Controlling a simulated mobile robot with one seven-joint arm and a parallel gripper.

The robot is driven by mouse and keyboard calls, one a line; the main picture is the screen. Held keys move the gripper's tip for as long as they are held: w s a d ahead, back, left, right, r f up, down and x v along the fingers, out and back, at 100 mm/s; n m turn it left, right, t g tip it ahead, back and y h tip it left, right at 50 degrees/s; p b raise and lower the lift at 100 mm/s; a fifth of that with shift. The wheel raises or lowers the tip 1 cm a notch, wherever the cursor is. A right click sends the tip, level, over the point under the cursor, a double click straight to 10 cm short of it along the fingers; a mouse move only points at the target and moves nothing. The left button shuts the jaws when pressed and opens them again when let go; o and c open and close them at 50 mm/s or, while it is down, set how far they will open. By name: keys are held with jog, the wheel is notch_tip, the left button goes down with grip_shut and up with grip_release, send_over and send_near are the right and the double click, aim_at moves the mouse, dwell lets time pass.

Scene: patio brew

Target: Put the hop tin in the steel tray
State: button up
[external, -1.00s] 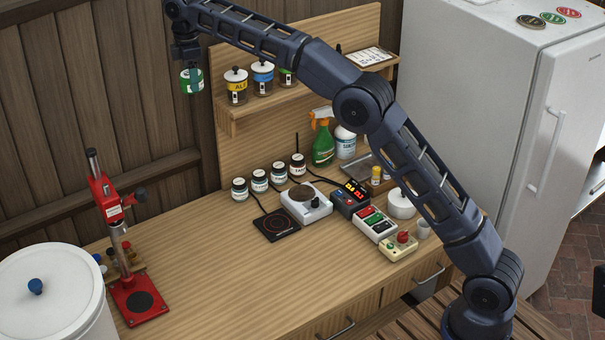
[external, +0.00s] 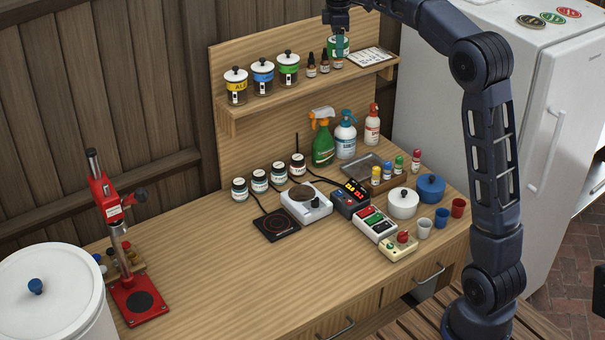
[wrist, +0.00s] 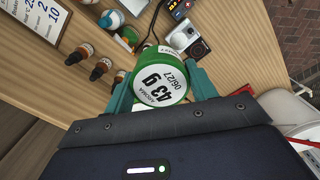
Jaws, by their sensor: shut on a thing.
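The hop tin (external: 332,47) is a small round tin with green sides and a white label. My gripper (external: 340,45) is shut on it and holds it up in front of the right part of the wall shelf. The steel tray (external: 357,170) lies on the bench below, at the back right. Small capped bottles in front hide part of it.
Spray bottles (external: 345,137) rise behind the tray. Pots (external: 403,204) and cups stand to its front right.

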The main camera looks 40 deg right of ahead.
jog(key=s+d+f+m, duration=0.1)
jog(key=s+d+f, duration=0.1)
jog(key=s+d, duration=0.65)
jog(key=s+d+f+m, duration=0.2)
jog(key=s+d, duration=0.6)
jog(key=s, duration=0.1)
send_over(365, 169)
notch_tip(365, 169, down, 39)
jog(key=shift+f, duration=3.1)
jog(key=shift+f, duration=0.1)
